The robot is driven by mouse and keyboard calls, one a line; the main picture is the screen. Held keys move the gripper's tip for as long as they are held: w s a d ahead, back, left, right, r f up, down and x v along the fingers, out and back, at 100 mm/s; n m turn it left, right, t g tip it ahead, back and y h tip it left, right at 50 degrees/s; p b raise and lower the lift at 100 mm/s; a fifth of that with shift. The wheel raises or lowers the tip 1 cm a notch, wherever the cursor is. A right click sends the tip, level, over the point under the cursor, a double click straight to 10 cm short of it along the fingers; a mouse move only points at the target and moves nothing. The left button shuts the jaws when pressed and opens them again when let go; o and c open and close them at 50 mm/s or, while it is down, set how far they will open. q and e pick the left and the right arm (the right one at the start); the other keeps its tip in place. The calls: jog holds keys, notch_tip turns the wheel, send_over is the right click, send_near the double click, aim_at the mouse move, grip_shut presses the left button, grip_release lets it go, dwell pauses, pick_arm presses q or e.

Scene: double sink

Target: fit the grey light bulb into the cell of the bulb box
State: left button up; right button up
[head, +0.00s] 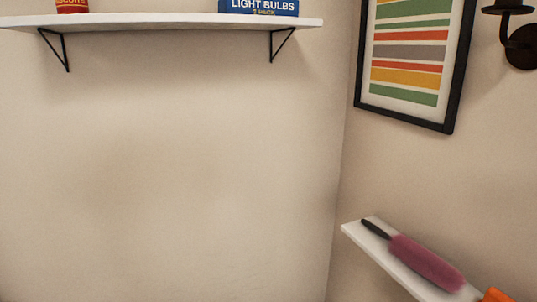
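A blue box (258,7) printed "LIGHT BULBS" stands on the white wall shelf (160,22), near its right end. The top of the box is cut off by the upper edge of the head view, so its cells do not show. No grey light bulb shows in this view. Neither of my grippers is in view.
A red "biscuits" container (71,6) stands on the same shelf at the left. A lower white shelf (405,272) at the right holds a pink duster (426,262) and an orange object (495,295). A framed striped picture (411,50) and a dark wall fixture (518,40) hang at the right.

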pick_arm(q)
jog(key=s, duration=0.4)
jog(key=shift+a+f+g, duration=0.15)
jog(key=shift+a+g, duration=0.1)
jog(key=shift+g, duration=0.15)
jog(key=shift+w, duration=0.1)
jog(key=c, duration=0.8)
